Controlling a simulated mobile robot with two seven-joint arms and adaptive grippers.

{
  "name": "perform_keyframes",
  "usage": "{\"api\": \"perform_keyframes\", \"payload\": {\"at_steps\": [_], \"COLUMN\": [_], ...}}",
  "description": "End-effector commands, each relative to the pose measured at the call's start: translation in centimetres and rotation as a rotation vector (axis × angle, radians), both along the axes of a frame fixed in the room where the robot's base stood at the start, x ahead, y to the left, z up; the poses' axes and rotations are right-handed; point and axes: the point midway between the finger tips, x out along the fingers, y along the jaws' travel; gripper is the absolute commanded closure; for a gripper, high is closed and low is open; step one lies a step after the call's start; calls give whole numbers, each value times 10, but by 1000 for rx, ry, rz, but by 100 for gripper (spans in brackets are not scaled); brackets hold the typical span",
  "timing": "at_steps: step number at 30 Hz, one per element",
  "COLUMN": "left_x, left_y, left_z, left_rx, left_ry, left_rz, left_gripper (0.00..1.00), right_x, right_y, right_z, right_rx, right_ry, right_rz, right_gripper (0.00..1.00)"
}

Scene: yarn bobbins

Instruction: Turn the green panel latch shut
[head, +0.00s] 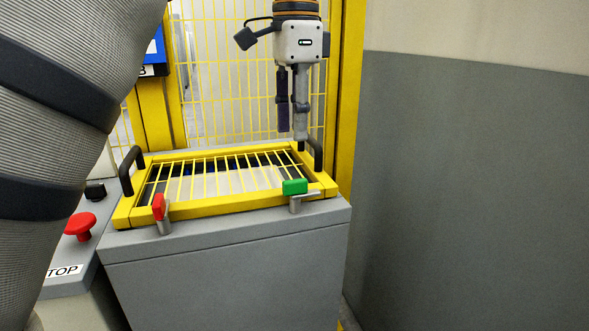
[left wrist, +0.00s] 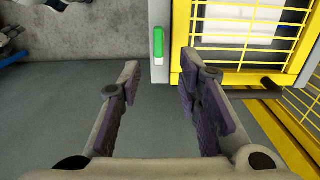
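The green latch (head: 295,187) is at the front right of the yellow panel (head: 225,208) on a grey cabinet. Its green handle lies lengthwise along the panel's front edge, with a grey metal part below. In the left wrist view the green handle (left wrist: 158,42) shows beyond the fingertips, beside the yellow frame. My left gripper (head: 293,134) points down above the back right of the panel, clear of the latch. Its fingers (left wrist: 160,80) are apart with nothing between them. My right gripper is in neither view.
A red latch (head: 158,207) is at the panel's front left. Black handles (head: 131,171) stand at the panel's sides. A red stop button (head: 80,225) is at the left. A yellow mesh fence (head: 225,90) stands behind, and a grey wall (head: 470,180) at the right.

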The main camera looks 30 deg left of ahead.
Motion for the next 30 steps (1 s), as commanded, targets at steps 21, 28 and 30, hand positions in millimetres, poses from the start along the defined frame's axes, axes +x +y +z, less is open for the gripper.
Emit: {"api": "perform_keyframes", "payload": {"at_steps": [21,28,30], "left_x": [-1,-1,-1], "left_y": [0,0,0], "left_z": [-99,-99,-99], "left_rx": [2,1,0], "left_ry": [-3,-3,-3], "left_rz": [2,2,2], "left_gripper": [68,100,100], "right_x": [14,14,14], "right_y": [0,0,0], "right_z": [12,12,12], "right_rx": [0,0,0], "right_ry": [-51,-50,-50], "right_rz": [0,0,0], "right_gripper": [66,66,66]}}
